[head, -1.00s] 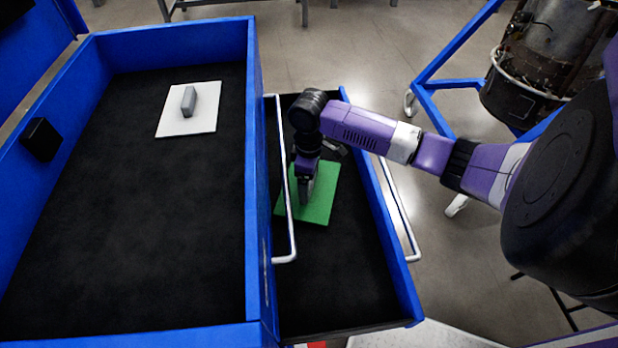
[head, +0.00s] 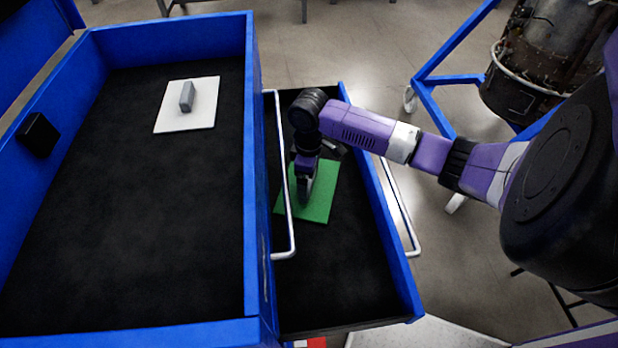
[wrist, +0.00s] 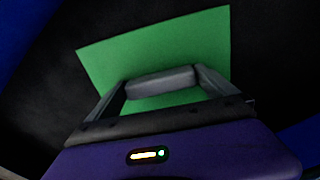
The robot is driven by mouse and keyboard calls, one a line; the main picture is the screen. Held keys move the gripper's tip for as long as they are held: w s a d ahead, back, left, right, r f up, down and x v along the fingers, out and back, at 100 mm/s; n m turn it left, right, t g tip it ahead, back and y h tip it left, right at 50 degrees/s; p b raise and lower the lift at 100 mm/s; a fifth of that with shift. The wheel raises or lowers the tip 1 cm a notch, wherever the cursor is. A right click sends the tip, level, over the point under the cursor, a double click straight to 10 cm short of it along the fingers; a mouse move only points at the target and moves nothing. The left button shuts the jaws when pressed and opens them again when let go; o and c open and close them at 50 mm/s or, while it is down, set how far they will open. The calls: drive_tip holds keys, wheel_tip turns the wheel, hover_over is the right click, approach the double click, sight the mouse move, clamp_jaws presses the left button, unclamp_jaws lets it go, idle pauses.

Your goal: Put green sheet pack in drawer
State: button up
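The green sheet pack (head: 322,203) is a flat green plate with a grey block handle (wrist: 160,83) on top. In the head view it lies inside the outline of the pulled-out drawer (head: 345,285), over its black floor. I cannot tell whether it touches that floor. My gripper (head: 305,190) points down at the pack from above. In the wrist view the fingers of my gripper (wrist: 162,85) stand against both ends of the grey handle, with no clear gap, so it looks shut on it. My wrist hides part of the pack in the head view.
The blue-walled tray (head: 120,200) left of the drawer holds a white sheet pack (head: 203,118) with a grey handle, and a black block (head: 38,135) at its left wall. White rails (head: 290,215) run along the drawer. A blue turbine stand (head: 425,100) is at the right.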

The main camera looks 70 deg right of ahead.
drive_tip(key=shift+r, duration=0.1)
idle(0.3)
wheel_tip(320, 180, up, 7)
drive_tip(key=p, duration=0.7)
idle(0.6)
